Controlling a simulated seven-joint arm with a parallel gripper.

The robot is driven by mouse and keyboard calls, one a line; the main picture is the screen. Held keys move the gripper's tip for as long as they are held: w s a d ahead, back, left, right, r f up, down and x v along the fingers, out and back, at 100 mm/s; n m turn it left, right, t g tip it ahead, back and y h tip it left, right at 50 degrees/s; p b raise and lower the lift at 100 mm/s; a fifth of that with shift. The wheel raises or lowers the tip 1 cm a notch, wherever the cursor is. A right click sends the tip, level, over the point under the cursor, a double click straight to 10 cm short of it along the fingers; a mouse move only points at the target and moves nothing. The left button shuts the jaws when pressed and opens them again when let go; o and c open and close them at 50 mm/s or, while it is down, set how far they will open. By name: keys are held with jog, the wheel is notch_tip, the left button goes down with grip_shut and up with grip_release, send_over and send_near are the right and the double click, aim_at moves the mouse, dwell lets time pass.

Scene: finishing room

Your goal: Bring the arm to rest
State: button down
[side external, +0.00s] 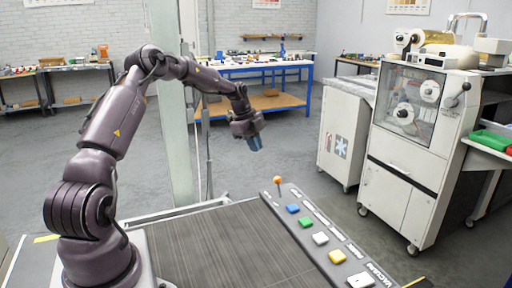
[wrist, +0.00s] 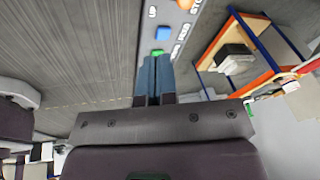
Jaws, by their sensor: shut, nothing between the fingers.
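My gripper (side external: 255,143) hangs from my raised, bent arm in the side external view, clear of the bench surface and above its far right part. Its blue fingers (wrist: 153,75) are together in the wrist view, with nothing between them. Below is a dark ribbed bench top (side external: 215,245). A control panel along its right edge carries a blue button (side external: 293,208), a green button (side external: 306,222), a white button (side external: 320,238), a yellow button (side external: 337,256) and another white button (side external: 360,280). An orange-knobbed lever (side external: 277,181) stands at the panel's far end. My gripper touches none of these.
A white machine (side external: 412,140) on castors stands at the right, beside a white cabinet (side external: 340,140). A blue-framed table (side external: 262,72) with small items is at the back. A pale upright post (side external: 171,110) stands behind my arm. The floor between is open.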

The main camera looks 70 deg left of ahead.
jog(key=s+d+r+n, duration=0.4)
jog(key=s+d, duration=0.3)
jog(key=d, duration=0.4)
jog(key=s+d+r+n+t+y, duration=0.1)
jog(key=s+d+r+n, duration=0.4)
jog(key=d, duration=0.6)
jog(key=s+d+r+n+t, duration=0.1)
jog(key=s+d+r+n, duration=0.3)
jog(key=s+d+r, duration=0.3)
jog(key=s+d, duration=0.3)
jog(key=d, duration=0.1)
jog(key=shift+s+r+n+y, duration=0.3)
jog(key=shift+s+r, duration=0.05)
jog(key=c, duration=1.8)
grip_release()
